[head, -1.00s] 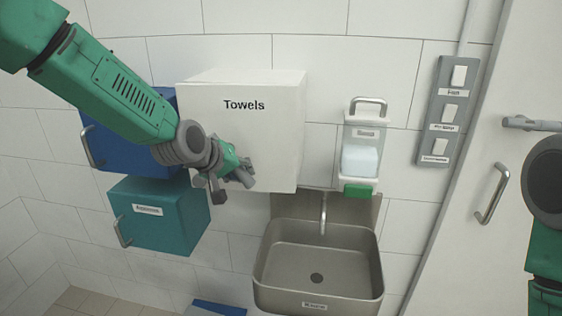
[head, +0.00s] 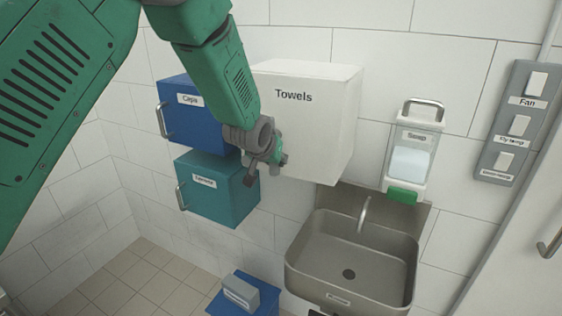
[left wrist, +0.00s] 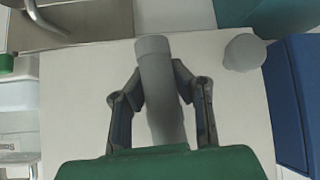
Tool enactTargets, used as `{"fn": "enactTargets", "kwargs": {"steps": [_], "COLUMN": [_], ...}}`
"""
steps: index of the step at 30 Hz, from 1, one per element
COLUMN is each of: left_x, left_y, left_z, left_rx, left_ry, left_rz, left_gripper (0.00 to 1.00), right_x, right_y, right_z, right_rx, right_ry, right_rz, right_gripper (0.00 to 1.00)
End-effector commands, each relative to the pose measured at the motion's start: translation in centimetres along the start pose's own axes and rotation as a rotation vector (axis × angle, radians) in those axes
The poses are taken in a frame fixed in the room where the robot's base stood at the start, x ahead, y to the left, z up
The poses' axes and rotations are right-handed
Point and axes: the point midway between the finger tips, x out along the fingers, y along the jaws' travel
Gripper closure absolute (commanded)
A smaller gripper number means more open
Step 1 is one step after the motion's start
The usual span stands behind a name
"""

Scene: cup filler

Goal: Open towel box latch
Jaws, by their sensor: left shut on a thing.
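The white towel box (head: 318,125), labelled "Towels", hangs on the tiled wall and also fills the middle of the left wrist view (left wrist: 232,110). My left gripper (head: 272,170) is at its lower left part and hides that corner. In the left wrist view, my left gripper (left wrist: 160,95) has its two fingers closed around a grey, rounded bar (left wrist: 155,62), which looks like the latch handle. A second grey round knob (left wrist: 245,52) stands out from the box beside it. My right gripper is not in view.
A blue caps box (head: 185,122) and a teal box (head: 215,190) hang close left of the gripper. A sink (head: 350,255) is below right, with a soap dispenser (head: 412,155) above it. A switch panel (head: 517,125) is far right. Open floor lies lower left.

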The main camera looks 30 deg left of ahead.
Motion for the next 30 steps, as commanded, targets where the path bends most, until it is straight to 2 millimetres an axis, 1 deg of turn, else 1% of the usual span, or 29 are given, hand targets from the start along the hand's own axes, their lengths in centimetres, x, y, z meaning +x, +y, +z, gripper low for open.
{"fn": "enactTargets", "kwargs": {"steps": [1,11,12,13,14,22,25,28,30], "left_x": [0.2,0.1,0.1,0.1,0.1,-0.2,-0.6,-1.9,-3.3], "left_y": [-0.3,-0.3,-0.3,-0.3,-0.2,0.1,0.1,0.2,0.2], "left_z": [0.8,0.8,0.8,0.8,0.7,0.3,0.2,0.1,0.1], "left_rx": [0.002,0.002,0.001,0.001,0.001,0.003,0.003,0.003,0.003], "left_ry": [-0.018,-0.017,-0.017,-0.017,-0.015,-0.005,-0.004,-0.002,-0.002], "left_rz": [-0.007,-0.007,-0.007,-0.007,-0.006,-0.004,-0.004,-0.004,-0.004], "left_gripper": [1.00,1.00,0.71,0.60,0.57,0.57,0.57,0.57,0.57], "right_x": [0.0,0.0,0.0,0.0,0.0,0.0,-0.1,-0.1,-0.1], "right_y": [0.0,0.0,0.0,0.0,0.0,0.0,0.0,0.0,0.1], "right_z": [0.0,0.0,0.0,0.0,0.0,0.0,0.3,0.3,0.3], "right_rx": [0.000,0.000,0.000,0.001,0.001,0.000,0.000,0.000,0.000], "right_ry": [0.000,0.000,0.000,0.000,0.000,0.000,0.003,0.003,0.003], "right_rz": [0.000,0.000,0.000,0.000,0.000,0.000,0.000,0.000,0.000], "right_gripper": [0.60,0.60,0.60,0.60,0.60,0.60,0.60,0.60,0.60]}}
